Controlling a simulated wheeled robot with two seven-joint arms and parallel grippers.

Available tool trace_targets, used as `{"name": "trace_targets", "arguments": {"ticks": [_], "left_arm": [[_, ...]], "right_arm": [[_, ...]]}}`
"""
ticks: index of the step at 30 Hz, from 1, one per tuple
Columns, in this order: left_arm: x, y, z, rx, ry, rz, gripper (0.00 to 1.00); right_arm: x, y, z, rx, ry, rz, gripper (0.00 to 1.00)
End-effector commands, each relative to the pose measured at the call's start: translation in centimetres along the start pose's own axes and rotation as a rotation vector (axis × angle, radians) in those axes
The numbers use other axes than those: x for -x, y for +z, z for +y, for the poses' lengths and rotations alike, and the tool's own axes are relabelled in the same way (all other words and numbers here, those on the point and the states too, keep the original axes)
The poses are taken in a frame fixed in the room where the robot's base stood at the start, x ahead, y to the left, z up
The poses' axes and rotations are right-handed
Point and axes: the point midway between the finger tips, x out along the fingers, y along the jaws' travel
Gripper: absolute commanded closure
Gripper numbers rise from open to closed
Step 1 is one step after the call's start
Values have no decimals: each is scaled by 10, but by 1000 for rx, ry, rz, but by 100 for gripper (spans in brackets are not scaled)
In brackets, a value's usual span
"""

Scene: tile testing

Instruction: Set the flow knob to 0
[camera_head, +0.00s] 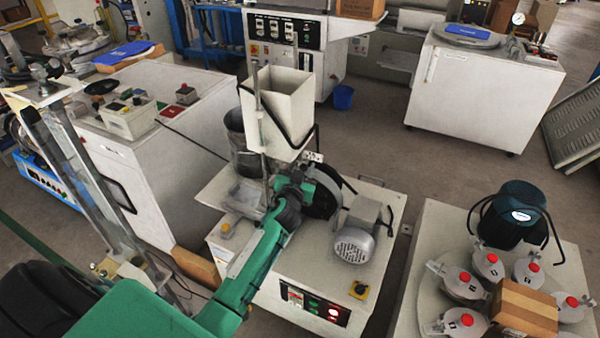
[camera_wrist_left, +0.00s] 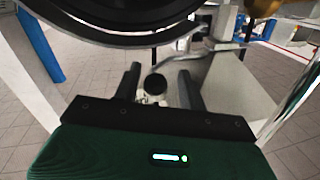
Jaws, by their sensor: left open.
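The abrasion machine (camera_head: 290,265) has a white hopper (camera_head: 290,105) on top and a dark wheel (camera_head: 325,195) below it. My left arm reaches up to it, and my left gripper (camera_head: 307,186) is beside the wheel, under the hopper; its fingertips are hard to make out there. In the left wrist view the left gripper (camera_wrist_left: 159,82) is open, with two dark fingers apart. A small round black knob (camera_wrist_left: 155,84), which looks like the flow knob, shows between the fingers. I cannot tell whether they touch it. Its setting marks cannot be read. My right gripper is not in view.
A motor (camera_head: 355,240) and a button panel (camera_head: 315,305) are on the machine's front right. A table with red-knobbed pots (camera_head: 465,285) and a cardboard box (camera_head: 522,308) stands at right. A white cabinet (camera_head: 150,140) is at left. The dark wheel rim (camera_wrist_left: 130,38) lies close above the fingers.

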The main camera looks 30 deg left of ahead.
Motion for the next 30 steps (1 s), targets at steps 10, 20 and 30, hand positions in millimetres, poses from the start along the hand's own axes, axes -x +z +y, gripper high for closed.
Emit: {"name": "trace_targets", "arguments": {"ticks": [10, 20, 30], "left_arm": [[48, 2, 0, 3, 1, -2, 58], [110, 2, -1, 1, -2, -3, 58], [137, 1, -1, 0, -2, -1, 58]], "right_arm": [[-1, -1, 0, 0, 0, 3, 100], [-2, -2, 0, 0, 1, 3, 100], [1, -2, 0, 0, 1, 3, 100]]}}
